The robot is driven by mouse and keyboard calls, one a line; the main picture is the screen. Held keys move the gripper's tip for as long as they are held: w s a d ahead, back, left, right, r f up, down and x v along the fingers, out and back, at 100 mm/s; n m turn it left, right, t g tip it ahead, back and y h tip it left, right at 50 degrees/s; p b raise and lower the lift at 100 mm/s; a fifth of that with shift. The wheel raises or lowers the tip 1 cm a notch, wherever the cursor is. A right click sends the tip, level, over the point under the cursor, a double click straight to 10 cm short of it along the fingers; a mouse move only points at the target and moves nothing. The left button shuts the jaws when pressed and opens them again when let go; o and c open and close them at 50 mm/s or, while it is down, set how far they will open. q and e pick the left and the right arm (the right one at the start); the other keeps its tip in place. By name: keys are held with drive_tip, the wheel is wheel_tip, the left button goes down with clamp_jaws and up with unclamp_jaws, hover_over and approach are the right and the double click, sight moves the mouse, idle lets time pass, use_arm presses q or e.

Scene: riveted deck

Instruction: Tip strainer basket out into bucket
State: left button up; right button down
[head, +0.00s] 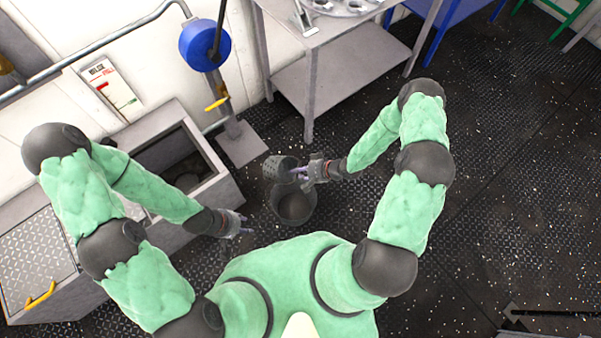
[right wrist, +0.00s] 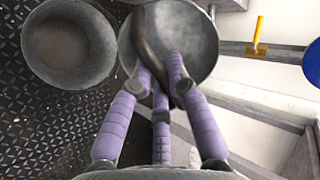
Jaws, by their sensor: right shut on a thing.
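The grey strainer basket (head: 277,167) hangs over the far left edge of the bucket in the head view. Its dotted side shows there, so it looks tilted. My right gripper (head: 303,173) is shut on its dark handle. In the right wrist view the basket (right wrist: 196,38) shows its pale inside, with the handle running down between my purple fingers (right wrist: 162,85). The dark grey bucket (head: 297,221) stands upright on the deck; it also shows in the right wrist view (right wrist: 104,66). My left gripper (head: 240,229) is empty, left of the bucket; its finger gap is unclear.
A grey open box (head: 222,188) with a dark well stands on the left, with a closed lid and yellow handle (head: 40,295). A post with a blue drum (head: 205,45) and a grey table (head: 310,100) stand behind. The deck to the right is clear.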

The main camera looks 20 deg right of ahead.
drive_tip(key=w+a+r+g+h+p, duration=0.1)
drive_tip(key=w+a+r+g+h, duration=0.2)
drive_tip(key=r, duration=0.3)
drive_tip(key=w+a+r+g+h+p, duration=0.2)
drive_tip(key=w+a+r+g+h, duration=0.2)
drive_tip(key=a+r+h, duration=0.1)
drive_tip(key=shift+w+r+m+g+p, duration=0.3)
drive_tip(key=shift+w+r, duration=0.05)
drive_tip(key=shift+r, duration=0.45)
idle(0.8)
